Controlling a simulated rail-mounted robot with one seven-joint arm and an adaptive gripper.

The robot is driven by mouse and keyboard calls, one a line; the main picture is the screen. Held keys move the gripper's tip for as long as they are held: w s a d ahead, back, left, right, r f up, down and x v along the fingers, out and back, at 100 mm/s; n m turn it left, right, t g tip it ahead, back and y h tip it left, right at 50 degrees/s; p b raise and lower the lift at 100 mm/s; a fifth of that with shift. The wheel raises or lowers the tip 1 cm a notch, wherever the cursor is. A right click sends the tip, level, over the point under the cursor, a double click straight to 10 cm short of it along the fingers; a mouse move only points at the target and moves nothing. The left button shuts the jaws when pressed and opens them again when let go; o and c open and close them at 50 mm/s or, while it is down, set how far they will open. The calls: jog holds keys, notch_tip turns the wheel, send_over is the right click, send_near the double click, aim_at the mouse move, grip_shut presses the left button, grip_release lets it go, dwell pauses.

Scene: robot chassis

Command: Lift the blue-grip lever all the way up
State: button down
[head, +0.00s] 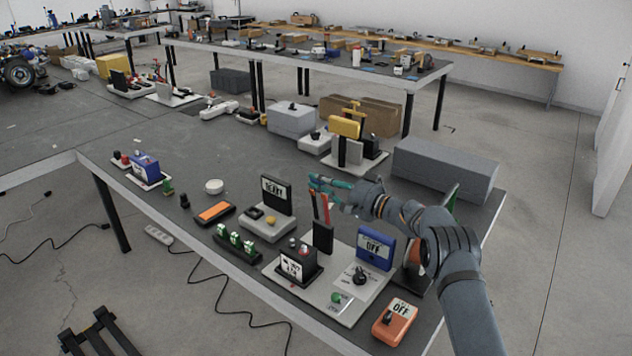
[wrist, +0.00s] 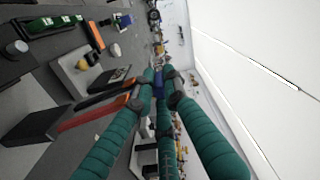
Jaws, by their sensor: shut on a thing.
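The lever has red arms (head: 327,210) that rise from a dark base block (head: 323,239) on the light panel. In the head view the arms stand nearly upright, and my gripper (head: 316,183) is at their top end. In the wrist view the red arm (wrist: 90,117) runs from the dark base (wrist: 35,127) toward my teal fingers. The blue grip (wrist: 158,84) shows between the fingertips of my gripper (wrist: 158,88), which is shut on it. The fingers hide much of the grip, and it cannot be made out in the head view.
A blue box marked OFF (head: 374,247) and a black knob (head: 359,276) are on the right of the panel. A dark display box (head: 277,194) stands left of the lever. An orange OFF box (head: 395,321) is at the front. A grey block (head: 445,168) lies behind my arm.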

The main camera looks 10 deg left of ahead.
jog(key=shift+w+d+r, duration=0.1)
jog(key=c, duration=2)
grip_release()
jog(key=shift+c, duration=0.2)
jog(key=v, duration=1.2)
